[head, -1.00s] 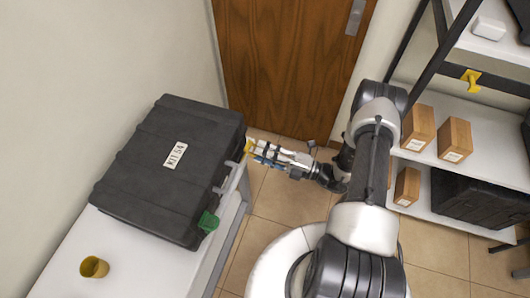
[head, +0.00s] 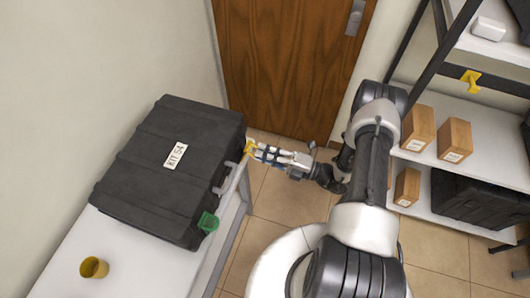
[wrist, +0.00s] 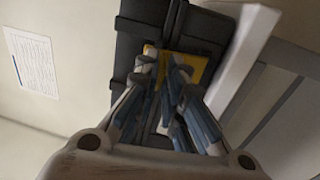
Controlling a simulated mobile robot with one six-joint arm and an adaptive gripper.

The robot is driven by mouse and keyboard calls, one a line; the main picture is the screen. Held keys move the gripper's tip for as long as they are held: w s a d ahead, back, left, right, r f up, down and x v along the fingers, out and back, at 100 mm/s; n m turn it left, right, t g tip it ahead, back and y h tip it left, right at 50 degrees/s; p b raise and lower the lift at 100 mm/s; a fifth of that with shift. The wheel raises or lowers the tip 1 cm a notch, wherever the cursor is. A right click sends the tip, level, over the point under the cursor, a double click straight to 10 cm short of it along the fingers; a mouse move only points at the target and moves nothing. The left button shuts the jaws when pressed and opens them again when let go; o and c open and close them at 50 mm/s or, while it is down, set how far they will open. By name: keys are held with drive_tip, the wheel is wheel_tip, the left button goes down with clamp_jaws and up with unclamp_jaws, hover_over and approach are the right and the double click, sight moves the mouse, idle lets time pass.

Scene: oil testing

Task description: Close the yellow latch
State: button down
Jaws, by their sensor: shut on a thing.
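A black case labelled "KIT 54" (head: 170,165) lies closed on a white bench. Its yellow latch (head: 248,146) is on the right side, near the far corner, and also shows in the wrist view (wrist: 197,67) behind my fingertips. Whether the latch is fully down cannot be seen. A green latch (head: 208,222) is on the same side, nearer to me. My gripper (head: 256,151) reaches in from the right, with its tips at the yellow latch. In the wrist view my gripper (wrist: 165,60) is shut on the yellow latch, and the fingers hide part of it.
The case's grey handle (head: 231,178) sticks out between the two latches, close to my gripper. A yellow cup (head: 94,267) stands on the white bench (head: 140,265). Shelves (head: 475,190) with boxes are at right. A wooden door (head: 285,60) is behind.

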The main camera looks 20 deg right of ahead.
sight(251, 145)
drive_tip(key=r+h+p, duration=0.1)
drive_tip(key=p, duration=0.1)
drive_tip(key=a+r+g+p, duration=0.1)
drive_tip(key=p, duration=0.1)
drive_tip(key=shift+w+r+h+p, duration=0.1)
drive_tip(key=shift+w+h+p, duration=0.25)
drive_tip(key=shift+w+h, duration=0.05)
drive_tip(key=shift+w+a+r+g+h+p, duration=0.25)
drive_tip(key=shift+a+g+h+p, duration=0.1)
drive_tip(key=shift+p, duration=0.2)
drive_tip(key=shift+w+a+r, duration=0.1)
drive_tip(key=shift+w, duration=0.1)
drive_tip(key=c, duration=1.7)
unclamp_jaws()
drive_tip(key=shift+a, duration=0.1)
